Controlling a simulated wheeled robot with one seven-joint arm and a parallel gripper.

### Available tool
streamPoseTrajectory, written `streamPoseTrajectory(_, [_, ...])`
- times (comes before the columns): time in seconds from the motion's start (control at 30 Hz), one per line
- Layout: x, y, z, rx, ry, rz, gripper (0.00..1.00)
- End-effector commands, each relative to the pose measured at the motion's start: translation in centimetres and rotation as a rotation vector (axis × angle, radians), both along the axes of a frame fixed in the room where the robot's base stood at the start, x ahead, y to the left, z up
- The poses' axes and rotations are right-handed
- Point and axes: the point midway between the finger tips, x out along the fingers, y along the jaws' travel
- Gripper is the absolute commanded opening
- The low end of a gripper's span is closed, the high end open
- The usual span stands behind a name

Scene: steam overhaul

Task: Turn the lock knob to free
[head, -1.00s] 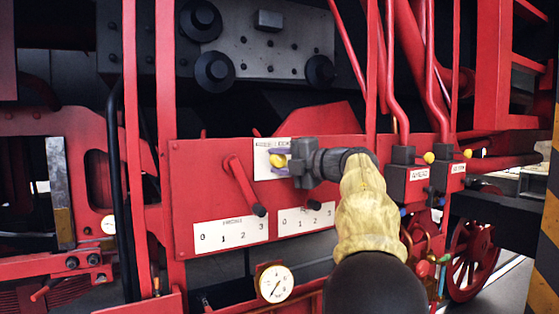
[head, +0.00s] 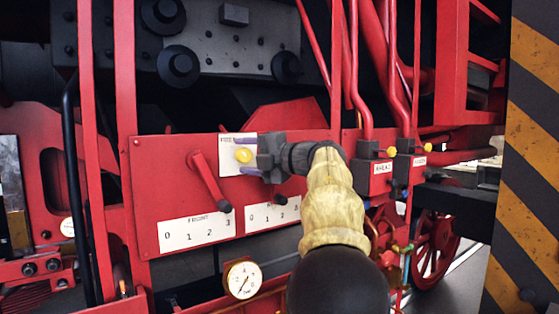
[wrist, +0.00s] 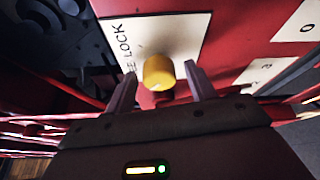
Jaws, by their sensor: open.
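The lock knob is a yellow knob (head: 243,155) on a white plate (head: 228,141) at the top of the red panel. In the wrist view the knob (wrist: 158,74) stands on the plate (wrist: 190,30), which shows the letters "EE LOCK"; the rest is cut off or hidden. My gripper (head: 239,154) is open at the plate, its two purple-grey fingers above and below the knob in the head view. In the wrist view the fingers lie to the left and right of the knob, with a gap on each side. I see no finger touching it.
A red lever (head: 209,180) with a black grip is left of my gripper, above a numbered white scale (head: 197,233). My arm partly covers a second scale (head: 273,213). A gauge (head: 242,280) sits below. Grey boxes with yellow knobs (head: 376,176) and red pipes are at right.

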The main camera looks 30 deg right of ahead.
Motion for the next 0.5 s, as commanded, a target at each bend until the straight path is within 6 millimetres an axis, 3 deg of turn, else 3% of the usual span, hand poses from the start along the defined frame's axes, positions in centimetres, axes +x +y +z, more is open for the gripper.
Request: streamPoseTrajectory(0.5, [-8.9, -4.1, 0.0, -0.002, -0.002, -0.006, 0.55])
